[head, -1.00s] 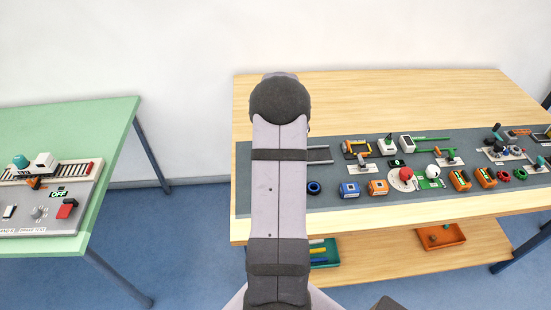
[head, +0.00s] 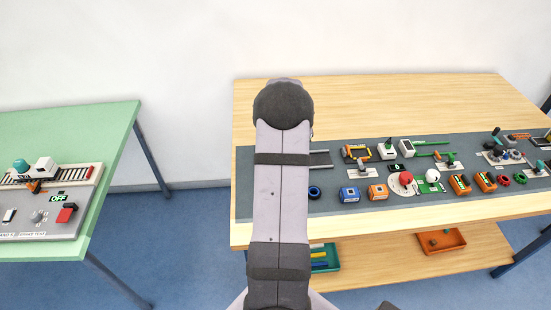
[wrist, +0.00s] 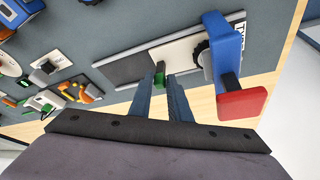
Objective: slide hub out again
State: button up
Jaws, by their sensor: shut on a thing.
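In the wrist view, my gripper (wrist: 165,82) is closed around a small green piece (wrist: 158,79) beside a white plate (wrist: 182,52). The plate lies along a dark rail (wrist: 128,68) on the grey mat. A blue upright block (wrist: 221,42) with a black knob (wrist: 203,54) and a red pad (wrist: 242,103) stands to the right of my fingers. I cannot tell for certain which of these parts is the hub. In the head view my own arm hides my gripper and most of this spot; only the rail's end (head: 319,158) shows.
The wooden table (head: 400,100) carries a grey mat with several small devices, including blue (head: 349,194) and orange (head: 378,192) boxes and a red knob (head: 406,178). A green table (head: 100,125) with a control panel stands at the left. The back of the wooden table is clear.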

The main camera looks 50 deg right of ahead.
jog(key=shift+s+d+p, duration=1.45)
jog(key=shift+s+d, duration=2.35)
jog(key=shift+d, duration=0.05)
jog(key=o, duration=0.8)
jog(key=shift+r, duration=0.15)
notch_tip(320, 180, up, 7)
jog(key=p, duration=0.4)
